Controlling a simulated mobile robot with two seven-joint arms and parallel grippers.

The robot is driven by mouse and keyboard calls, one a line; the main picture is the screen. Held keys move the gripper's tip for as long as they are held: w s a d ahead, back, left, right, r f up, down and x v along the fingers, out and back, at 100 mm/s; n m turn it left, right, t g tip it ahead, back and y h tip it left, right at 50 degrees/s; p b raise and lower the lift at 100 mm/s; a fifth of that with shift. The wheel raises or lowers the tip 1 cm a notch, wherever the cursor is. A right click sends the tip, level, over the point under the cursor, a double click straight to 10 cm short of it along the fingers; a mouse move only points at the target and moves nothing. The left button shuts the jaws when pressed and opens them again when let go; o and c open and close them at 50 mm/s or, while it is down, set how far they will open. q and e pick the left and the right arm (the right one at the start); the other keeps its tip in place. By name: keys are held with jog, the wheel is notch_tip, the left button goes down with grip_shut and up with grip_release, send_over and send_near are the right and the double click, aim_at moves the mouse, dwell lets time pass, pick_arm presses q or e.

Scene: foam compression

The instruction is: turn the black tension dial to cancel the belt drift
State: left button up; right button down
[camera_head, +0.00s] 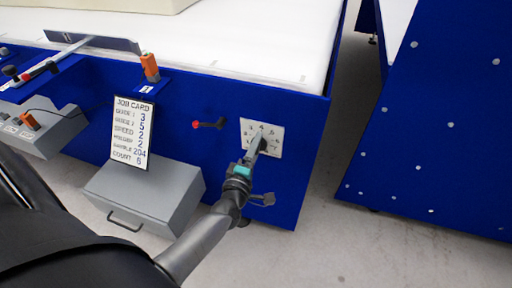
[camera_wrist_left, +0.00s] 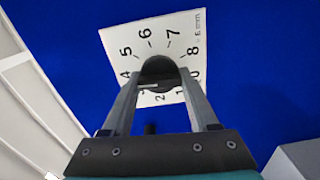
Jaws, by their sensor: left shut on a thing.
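The black tension dial (camera_wrist_left: 158,70) sits on a white plate (camera_wrist_left: 120,42) printed with numbers around it. In the head view the plate (camera_head: 275,131) is on the blue front panel of the machine, near its right corner, and the dial is mostly hidden behind the fingers. My left gripper (camera_head: 258,143) reaches up to it from below. In the left wrist view the two fingers of the left gripper (camera_wrist_left: 160,85) are shut on the dial, one on each side. The right gripper is not seen.
A red-knobbed lever (camera_head: 208,124) sticks out left of the plate. A job card (camera_head: 131,133) hangs above a grey drawer box (camera_head: 146,197). A white belt (camera_head: 250,40) tops the machine. Another blue machine (camera_head: 440,120) stands right, across a floor gap (camera_head: 325,190).

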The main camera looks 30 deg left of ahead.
pick_arm(q)
jog(key=shift+n, duration=0.4)
dwell(0.3)
jog(key=o, duration=1.2)
jog(key=shift+o, duration=0.9)
jog(key=shift+s, duration=0.1)
